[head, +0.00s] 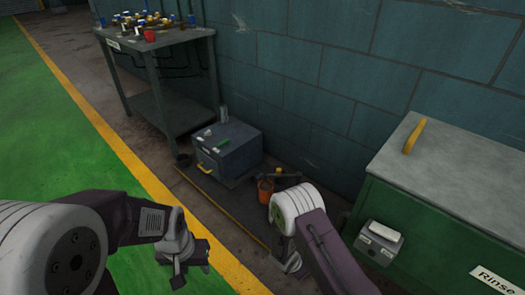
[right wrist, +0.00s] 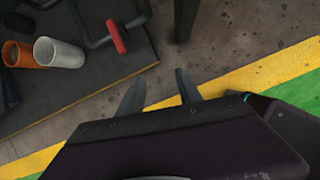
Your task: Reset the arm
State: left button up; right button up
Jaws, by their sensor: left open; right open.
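My left gripper (head: 188,272) is at the lower middle of the head view, over the green floor and the yellow line. It is empty, with nothing touching it. My right arm comes in from the lower right, and its gripper end (head: 289,264) is low in the head view, partly behind the arm. In the right wrist view the two fingers of my right gripper (right wrist: 162,92) stand apart with only bare floor between them. No capstan drum can be made out.
A workbench (head: 170,40) with colourful fittings stands at the back left. A grey box (head: 237,153) with a yellow handle sits by the wall, near an orange cup (head: 265,191). A green cabinet (head: 435,235) marked "Rinse" stands right. The green floor at left is clear.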

jog(key=d+r+m+g, duration=0.1)
jog(key=d+r+m, duration=0.4)
jog(key=r+m, duration=0.3)
jog(key=s+r+m+g+y, duration=0.1)
jog(key=s+r+m+y, duration=0.1)
jog(key=s+r+m, duration=0.55)
jog(key=s+r+m+y, duration=0.1)
jog(key=s+r+m, duration=0.3)
jog(key=r+m, duration=0.55)
notch_tip(320, 180, up, 38)
jog(key=p, duration=3.6)
jog(key=shift+a+f+y+p, duration=0.2)
jog(key=shift+a+y+p, duration=0.15)
jog(key=shift+a+y, duration=0.1)
